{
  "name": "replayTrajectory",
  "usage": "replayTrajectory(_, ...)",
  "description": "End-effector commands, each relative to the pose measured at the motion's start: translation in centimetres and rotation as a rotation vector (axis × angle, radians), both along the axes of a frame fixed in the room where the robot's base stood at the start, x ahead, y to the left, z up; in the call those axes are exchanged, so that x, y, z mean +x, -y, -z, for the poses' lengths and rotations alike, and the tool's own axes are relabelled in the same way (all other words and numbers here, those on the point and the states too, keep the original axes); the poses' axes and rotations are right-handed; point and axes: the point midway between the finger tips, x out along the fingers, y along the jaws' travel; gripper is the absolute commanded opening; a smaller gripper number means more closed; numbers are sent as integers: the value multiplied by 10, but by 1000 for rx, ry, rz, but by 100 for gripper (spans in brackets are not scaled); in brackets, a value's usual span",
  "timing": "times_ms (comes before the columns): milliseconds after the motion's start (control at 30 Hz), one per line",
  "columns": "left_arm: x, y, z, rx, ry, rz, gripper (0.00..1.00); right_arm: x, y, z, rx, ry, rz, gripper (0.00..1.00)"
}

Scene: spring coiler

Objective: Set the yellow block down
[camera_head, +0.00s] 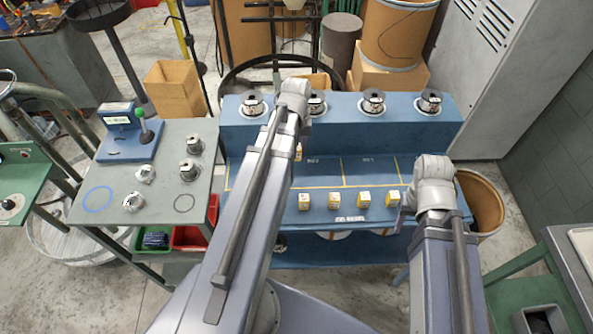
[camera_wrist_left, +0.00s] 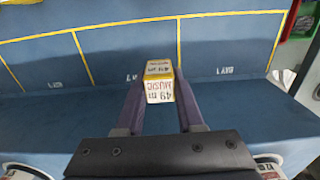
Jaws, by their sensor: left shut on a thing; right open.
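In the left wrist view my left gripper (camera_wrist_left: 160,103) is shut on a yellow-and-white block (camera_wrist_left: 159,70) with dark lettering, held between the fingertips. The block is over the blue bench (camera_wrist_left: 110,60) with its yellow-lined bays; I cannot tell whether it touches the surface. In the head view the block (camera_head: 298,153) shows only partly beside my left arm, and the left fingers are hidden. Several similar blocks (camera_head: 334,200) stand in a row at the front of the bench. My right gripper (camera_head: 402,215) is open and empty near the bench's right front edge, partly hidden by its wrist.
Several metal spools (camera_head: 373,101) stand on the raised back shelf (camera_head: 345,131). A grey side table (camera_head: 165,208) at the left carries a blue gauge stand (camera_head: 130,145) and more spools. The lined bays right of my left arm (camera_head: 370,170) look clear.

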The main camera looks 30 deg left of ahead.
Motion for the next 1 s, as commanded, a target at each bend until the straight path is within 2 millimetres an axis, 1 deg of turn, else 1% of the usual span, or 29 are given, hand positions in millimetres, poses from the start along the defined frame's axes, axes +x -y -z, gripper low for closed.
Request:
replayTrajectory(33, 0, 0, 15, 0, 0, 1, 0, 0, 0, 15, 0, 0, 0, 50)
replayTrajectory(233, 0, 0, 44, 0, 0, 1, 0, 0, 0, 44, 0, 0, 0, 50)
replayTrajectory(300, 0, 0, 48, 0, 0, 1, 0, 0, 0, 47, 0, 0, 0, 50)
replayTrajectory(467, 0, 0, 46, 0, 0, 1, 0, 0, 0, 46, 0, 0, 0, 50)
replayTrajectory(533, 0, 0, 49, 0, 0, 1, 0, 0, 0, 49, 0, 0, 0, 50)
replayTrajectory(833, 0, 0, 83, 0, 0, 1, 0, 0, 0, 83, 0, 0, 0, 50)
replayTrajectory(900, 0, 0, 85, 0, 0, 1, 0, 0, 0, 85, 0, 0, 0, 50)
replayTrajectory(1000, 0, 0, 83, 0, 0, 1, 0, 0, 0, 83, 0, 0, 0, 50)
